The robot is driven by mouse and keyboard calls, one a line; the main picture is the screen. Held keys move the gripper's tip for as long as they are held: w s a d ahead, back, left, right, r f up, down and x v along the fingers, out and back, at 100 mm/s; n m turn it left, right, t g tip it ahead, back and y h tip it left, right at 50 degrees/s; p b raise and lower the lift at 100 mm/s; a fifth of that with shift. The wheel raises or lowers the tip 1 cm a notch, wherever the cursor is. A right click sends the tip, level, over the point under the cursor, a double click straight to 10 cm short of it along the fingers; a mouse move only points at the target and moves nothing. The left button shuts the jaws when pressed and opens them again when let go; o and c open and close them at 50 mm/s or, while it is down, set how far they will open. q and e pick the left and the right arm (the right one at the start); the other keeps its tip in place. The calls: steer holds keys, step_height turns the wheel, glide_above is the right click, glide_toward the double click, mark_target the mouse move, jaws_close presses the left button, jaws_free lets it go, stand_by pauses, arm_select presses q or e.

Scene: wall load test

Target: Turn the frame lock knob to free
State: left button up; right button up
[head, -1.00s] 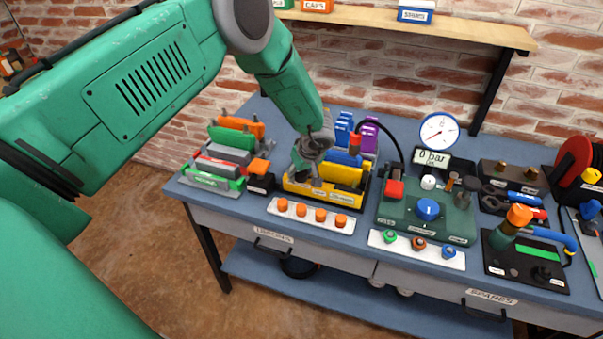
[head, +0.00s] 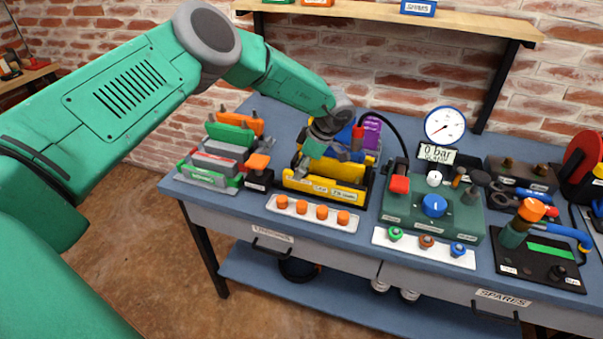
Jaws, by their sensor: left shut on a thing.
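A black block with an orange knob (head: 258,163) stands between the left rack and the yellow frame; it may be the frame lock knob, but its label is too small to read. The yellow frame (head: 325,189) holds upright plates. My left gripper (head: 332,151) is over the back part of the yellow frame, to the right of the orange knob and apart from it. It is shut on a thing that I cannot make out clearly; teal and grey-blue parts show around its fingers. My right gripper is not in view.
A rack of coloured plates (head: 212,173) stands at the left. A white strip with several orange caps (head: 321,212) lies in front. A green unit with a blue knob (head: 434,205), a gauge (head: 444,125) and a black panel (head: 535,262) fill the right side.

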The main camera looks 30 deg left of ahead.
arm_select(q)
steer(key=n+b, duration=0.1)
steer(key=n, duration=0.1)
steer(key=shift+w+f+n+g+h, duration=0.1)
steer(key=shift+n+g+h, duration=0.2)
steer(key=shift+n+g, duration=0.1)
steer(key=shift+n+g+h+b, duration=0.45)
steer(key=shift+n+b, duration=0.5)
steer(key=shift+n, duration=0.55)
steer(key=o, duration=1.1)
steer(key=shift+o, duration=0.2)
steer(key=shift+w, duration=0.1)
